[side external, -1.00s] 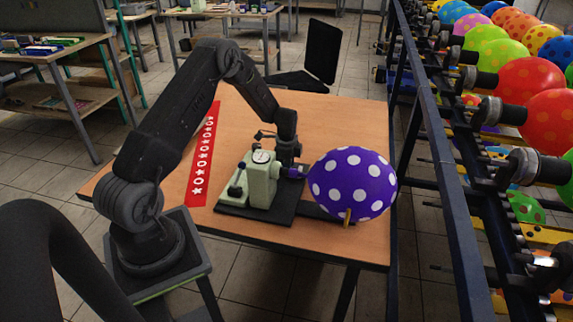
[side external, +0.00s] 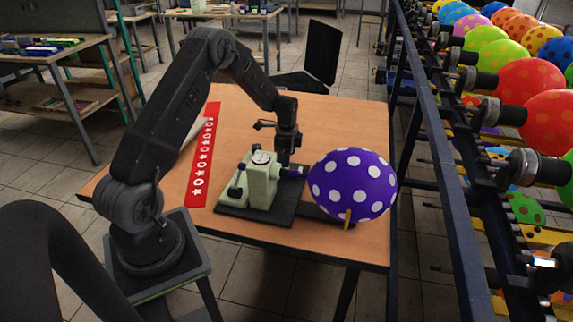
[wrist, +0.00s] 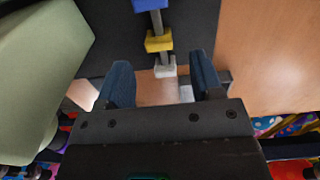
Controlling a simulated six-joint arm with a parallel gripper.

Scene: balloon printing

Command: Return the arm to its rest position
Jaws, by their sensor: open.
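My gripper (side external: 285,158) is above the far side of the green printing machine (side external: 262,185), just behind it in the side view. In the wrist view my gripper (wrist: 160,85) shows two dark blue fingers spread apart with nothing held between them. Below and beyond the fingers is a rod with blue, yellow and white blocks (wrist: 159,42) on it. The pale green machine body (wrist: 45,65) is close at the left of the wrist view. A purple balloon with white dots (side external: 352,185) sits at the machine's right end.
The machine stands on a black base plate (side external: 240,213) on the wooden table (side external: 345,120). A red strip with white stars (side external: 203,160) lies left of it. A rack frame (side external: 440,180) with many dotted balloons stands close to the table's right edge. The back of the table is clear.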

